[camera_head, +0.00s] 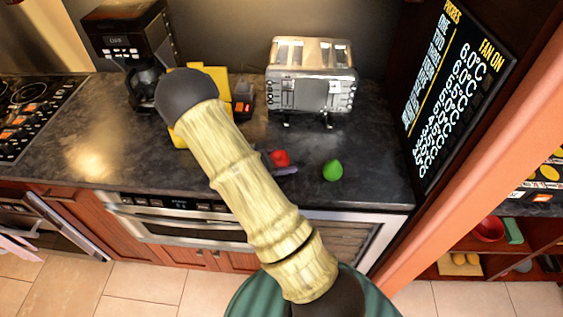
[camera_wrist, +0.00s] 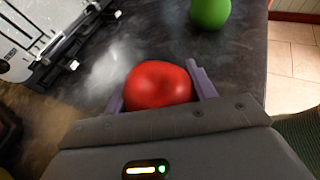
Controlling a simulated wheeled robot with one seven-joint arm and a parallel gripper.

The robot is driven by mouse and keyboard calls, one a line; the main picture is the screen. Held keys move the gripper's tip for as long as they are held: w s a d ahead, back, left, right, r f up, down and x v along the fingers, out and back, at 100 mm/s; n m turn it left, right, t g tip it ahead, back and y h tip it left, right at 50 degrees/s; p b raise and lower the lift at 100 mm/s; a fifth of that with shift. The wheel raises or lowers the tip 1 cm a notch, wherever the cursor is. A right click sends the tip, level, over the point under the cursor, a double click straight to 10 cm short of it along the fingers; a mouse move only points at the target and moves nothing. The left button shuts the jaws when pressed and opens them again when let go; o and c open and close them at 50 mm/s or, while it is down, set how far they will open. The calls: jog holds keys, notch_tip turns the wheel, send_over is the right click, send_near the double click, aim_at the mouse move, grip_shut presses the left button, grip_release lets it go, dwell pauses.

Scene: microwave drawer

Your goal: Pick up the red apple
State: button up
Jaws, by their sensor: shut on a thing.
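The red apple (camera_wrist: 158,84) sits between the two purple fingers of my gripper (camera_wrist: 160,88) in the wrist view. My gripper is shut on it, with a finger at each side. In the head view the red apple (camera_head: 281,158) shows just right of my arm, over the dark counter, and is partly hidden by the arm. Part of my gripper (camera_head: 285,171) shows beside it. I cannot tell whether the apple touches the counter.
A green fruit (camera_head: 333,170) lies on the dark counter (camera_head: 375,180) to the right. A silver toaster (camera_head: 312,78) stands behind. A coffee maker (camera_head: 130,45) and a yellow object (camera_head: 222,85) are at the back left. A dark sign panel (camera_head: 455,90) stands at the right.

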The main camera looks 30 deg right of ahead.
aim_at(283, 155)
notch_tip(283, 155, up, 10)
jog(key=shift+f+b, duration=0.15)
jog(key=shift+b, duration=0.35)
jog(key=shift+w, duration=0.1)
jog(key=shift+s, duration=0.2)
jog(key=shift+f+b, duration=0.1)
jog(key=shift+b, duration=0.3)
